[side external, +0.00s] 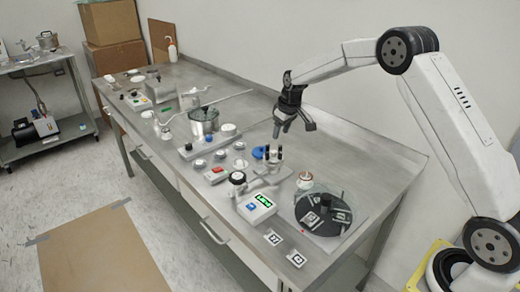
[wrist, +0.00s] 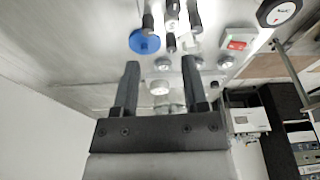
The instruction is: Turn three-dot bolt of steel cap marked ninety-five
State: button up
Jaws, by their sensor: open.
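My gripper (side external: 292,128) is open and empty, in the air above the bench behind the small parts. In the wrist view its two fingers (wrist: 160,63) are spread apart with nothing between them. Several small round steel caps lie on the bench; one shows in the side view (side external: 240,164) and one in the wrist view (wrist: 159,87), below the fingers in the picture's depth. Their markings and any dotted bolts are too small to read, so I cannot tell which cap is ninety-five.
A steel pot (side external: 203,122) stands farther back.

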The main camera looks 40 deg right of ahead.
aim_at(280, 145)
jog(key=m, duration=0.1)
jog(key=m+h, duration=0.1)
jog(key=shift+s+a+m, duration=0.15)
jog(key=shift+s+m, duration=0.1)
jog(key=shift+m, duration=0.15)
jog(key=m, duration=0.1)
jog(key=m+h, duration=0.1)
jog(key=shift+s+a+r+m, duration=0.1)
jog(key=shift+s+a+m, duration=0.05)
jog(key=shift+m, duration=0.25)
jog(key=shift+s+a+r+m+t+h, duration=0.1)
jog(key=shift+m+h, duration=0.15)
jog(key=shift+m, duration=0.5)
jog(key=shift+w+a+r+m+t+h, duration=0.1)
jog(key=shift+r+m+h, duration=0.1)
jog(key=shift+m, duration=0.5)
jog(key=shift+s+a+r+m+t+h, duration=0.1)
jog(key=shift+m+h, duration=0.15)
jog(key=shift+m, duration=0.5)
jog(key=shift+f, duration=0.2)
jog(key=shift+x, duration=3.8)
grip_shut()
